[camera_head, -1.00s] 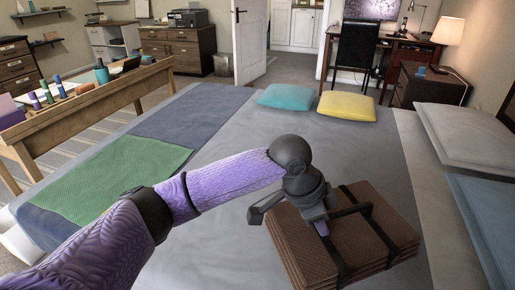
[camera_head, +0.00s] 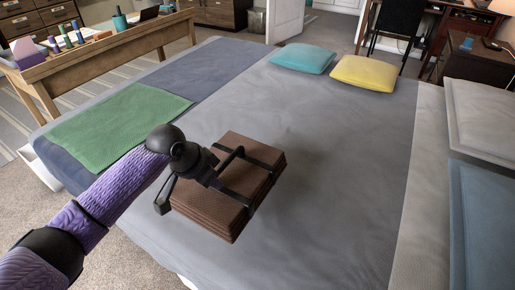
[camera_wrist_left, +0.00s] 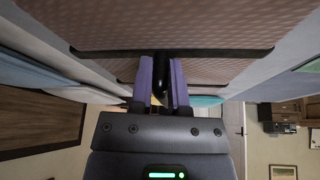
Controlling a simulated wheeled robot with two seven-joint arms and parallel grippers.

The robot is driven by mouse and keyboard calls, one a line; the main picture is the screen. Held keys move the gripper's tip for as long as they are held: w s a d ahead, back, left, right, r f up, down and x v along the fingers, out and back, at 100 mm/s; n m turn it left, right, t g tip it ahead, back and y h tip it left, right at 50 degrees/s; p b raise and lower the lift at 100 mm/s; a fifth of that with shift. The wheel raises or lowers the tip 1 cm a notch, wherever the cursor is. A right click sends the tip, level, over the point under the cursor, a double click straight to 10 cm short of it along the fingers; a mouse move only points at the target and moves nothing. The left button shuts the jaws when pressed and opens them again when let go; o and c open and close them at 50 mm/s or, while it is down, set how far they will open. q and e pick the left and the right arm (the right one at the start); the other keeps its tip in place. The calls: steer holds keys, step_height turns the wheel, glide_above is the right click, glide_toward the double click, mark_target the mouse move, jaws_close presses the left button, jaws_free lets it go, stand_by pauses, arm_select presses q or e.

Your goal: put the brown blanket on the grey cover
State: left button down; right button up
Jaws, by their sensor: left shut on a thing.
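The brown blanket (camera_head: 240,185) is a folded, ribbed stack bound with black straps and a black handle. My left gripper (camera_head: 222,178) is shut on its handle, at the left side of the stack. In the left wrist view, the fingers (camera_wrist_left: 161,78) close around the dark handle, and the blanket (camera_wrist_left: 180,25) fills the top. The blanket is over the near part of the wide grey cover (camera_head: 335,140) on the bed. I cannot tell whether its underside touches the cover. My right gripper is not in view.
A green cloth (camera_head: 118,130) lies on a blue-grey strip (camera_head: 195,75) at the bed's left. Teal (camera_head: 302,58) and yellow (camera_head: 364,73) cushions lie at the far edge. Pillows (camera_head: 485,205) are at right. The cover's middle is clear.

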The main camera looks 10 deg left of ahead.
arm_select(q)
step_height(320, 180, down, 10)
steer(key=b, duration=0.6)
steer(key=shift+f, duration=0.2)
steer(key=shift+r, duration=0.15)
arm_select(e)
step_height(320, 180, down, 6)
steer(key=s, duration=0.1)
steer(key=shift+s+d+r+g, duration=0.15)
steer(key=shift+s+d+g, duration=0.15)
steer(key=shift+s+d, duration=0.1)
arm_select(q)
steer(key=c, duration=0.6)
jaws_free()
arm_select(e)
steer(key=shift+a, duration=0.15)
